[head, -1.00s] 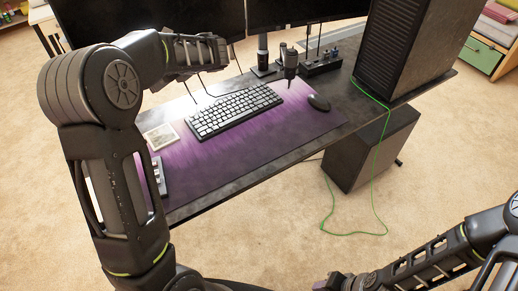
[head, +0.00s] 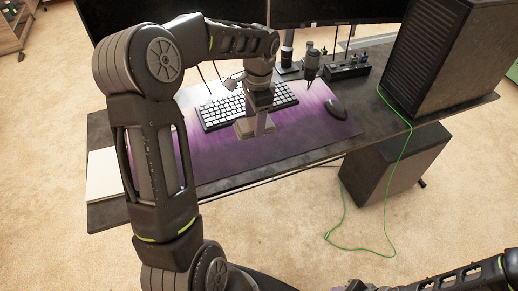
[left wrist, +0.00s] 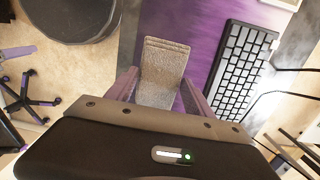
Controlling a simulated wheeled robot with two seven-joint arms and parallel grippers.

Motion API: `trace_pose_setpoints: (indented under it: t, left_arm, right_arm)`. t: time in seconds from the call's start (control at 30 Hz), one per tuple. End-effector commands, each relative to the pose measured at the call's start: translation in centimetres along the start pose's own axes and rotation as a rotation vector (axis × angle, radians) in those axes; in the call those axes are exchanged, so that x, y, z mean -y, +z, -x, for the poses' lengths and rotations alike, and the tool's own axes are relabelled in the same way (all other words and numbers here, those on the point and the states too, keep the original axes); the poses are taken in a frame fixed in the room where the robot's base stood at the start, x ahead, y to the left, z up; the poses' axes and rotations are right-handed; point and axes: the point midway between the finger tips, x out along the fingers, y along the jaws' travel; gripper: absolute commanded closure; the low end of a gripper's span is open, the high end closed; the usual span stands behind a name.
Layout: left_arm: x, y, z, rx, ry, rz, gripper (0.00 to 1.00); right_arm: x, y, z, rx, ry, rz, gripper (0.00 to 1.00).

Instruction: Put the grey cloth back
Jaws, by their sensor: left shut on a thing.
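The grey cloth (left wrist: 161,72) shows as a flat, folded, textured piece between my left fingers in the left wrist view. In the head view it is a small grey patch (head: 243,129) under my left wrist. My left gripper (left wrist: 155,88) is shut on it and holds it over the purple desk mat (head: 215,163), in front of the keyboard. I cannot tell whether the cloth touches the mat. My right arm shows at the bottom right of the head view, with its gripper out of view.
The keyboard (head: 220,112) lies just behind my left gripper, with the mouse (head: 335,109) to its right. A microphone (head: 312,62), monitors and a computer tower (head: 440,55) stand at the back. A white pad (head: 103,175) lies at the left. The mat's front right is clear.

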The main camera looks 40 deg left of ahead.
Motion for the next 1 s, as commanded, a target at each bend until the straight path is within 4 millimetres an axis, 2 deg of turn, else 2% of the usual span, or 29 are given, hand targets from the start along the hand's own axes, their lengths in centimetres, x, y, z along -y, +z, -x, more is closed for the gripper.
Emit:
trace_pose_setpoints:
  t: [0.2, 0.57, 0.9, 1.0]
  left_arm:
    - [0.1, 0.1, 0.0, -0.078, -0.001, 0.005, 0.71]
    - [0.1, 0.1, -0.4, -0.078, 0.0, 0.002, 0.71]
    - [0.1, -0.3, -5.7, -0.076, 0.0, 0.002, 0.71]
    - [0.1, -0.4, -6.3, -0.078, -0.001, 0.002, 0.71]
  right_arm:
    - [0.0, 0.0, 0.0, 0.0, 0.0, 0.0, 0.64]
    - [0.0, 0.0, 0.0, 0.0, 0.0, 0.0, 0.64]
    - [0.2, 0.0, 0.5, 0.0, 0.0, 0.0, 0.64]
    - [0.2, 0.0, 0.5, 0.0, 0.0, 0.0, 0.64]
